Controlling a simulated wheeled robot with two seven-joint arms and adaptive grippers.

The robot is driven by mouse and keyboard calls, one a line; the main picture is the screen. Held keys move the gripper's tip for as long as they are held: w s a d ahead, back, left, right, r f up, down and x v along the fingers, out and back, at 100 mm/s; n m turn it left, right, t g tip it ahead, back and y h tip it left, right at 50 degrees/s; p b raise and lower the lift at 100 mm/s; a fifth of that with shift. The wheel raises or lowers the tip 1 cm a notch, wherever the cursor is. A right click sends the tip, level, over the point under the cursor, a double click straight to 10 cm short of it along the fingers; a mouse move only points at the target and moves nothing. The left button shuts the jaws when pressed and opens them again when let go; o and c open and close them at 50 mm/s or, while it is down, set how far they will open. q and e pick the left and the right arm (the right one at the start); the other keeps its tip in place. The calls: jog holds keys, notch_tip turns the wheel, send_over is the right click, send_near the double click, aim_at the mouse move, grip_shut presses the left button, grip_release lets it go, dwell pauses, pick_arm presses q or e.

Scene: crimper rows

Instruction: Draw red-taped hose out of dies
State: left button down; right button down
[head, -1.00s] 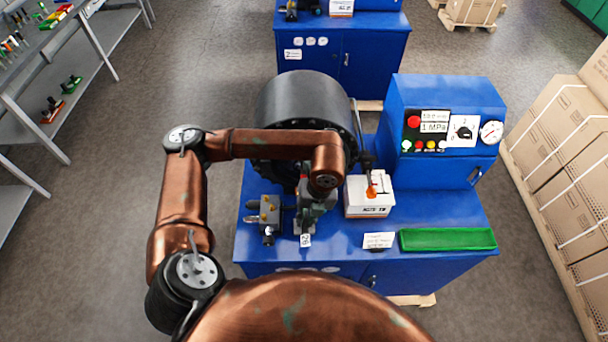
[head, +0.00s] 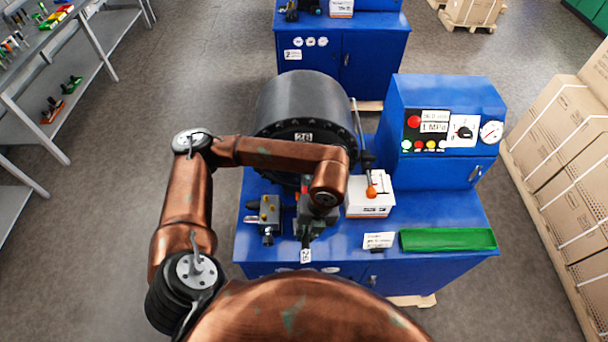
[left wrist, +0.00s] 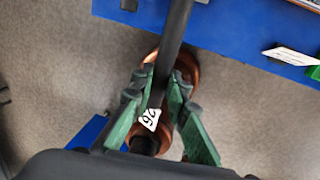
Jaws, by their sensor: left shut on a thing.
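My left gripper (head: 312,222) is shut on this hose, in front of the black round die head (head: 305,100). In the left wrist view the dark hose (left wrist: 174,35) runs between the green fingers of my left gripper (left wrist: 160,105), with the tag close to them. A small red patch (head: 305,184) shows just behind the gripper. My arm hides the die opening, so I cannot tell whether the hose end is still inside. My right gripper is out of view.
A lever with an orange knob (head: 371,191) stands by a white box (head: 369,207). A small valve block (head: 267,216) sits left of the gripper. A green tray (head: 447,239) lies at the bench's front right. Stacked cartons (head: 565,150) stand at right.

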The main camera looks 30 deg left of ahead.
pick_arm(q)
jog(key=shift+s+f, duration=0.1)
jog(key=c, duration=1.8)
grip_release()
jog(key=shift+o, duration=0.4)
jog(key=o, duration=1.1)
jog(key=shift+r, duration=0.2)
jog(key=shift+w+d+r+p, duration=0.15)
jog(key=shift+r+p, duration=0.4)
jog(key=shift+r, duration=0.55)
jog(key=shift+w+d+r+p, duration=0.2)
jog(key=shift+r+p, duration=0.3)
jog(key=shift+r, duration=0.6)
jog(key=shift+w+d+r+p, duration=0.15)
jog(key=shift+r+p, duration=0.4)
jog(key=shift+r, duration=0.55)
jog(key=shift+s, duration=0.1)
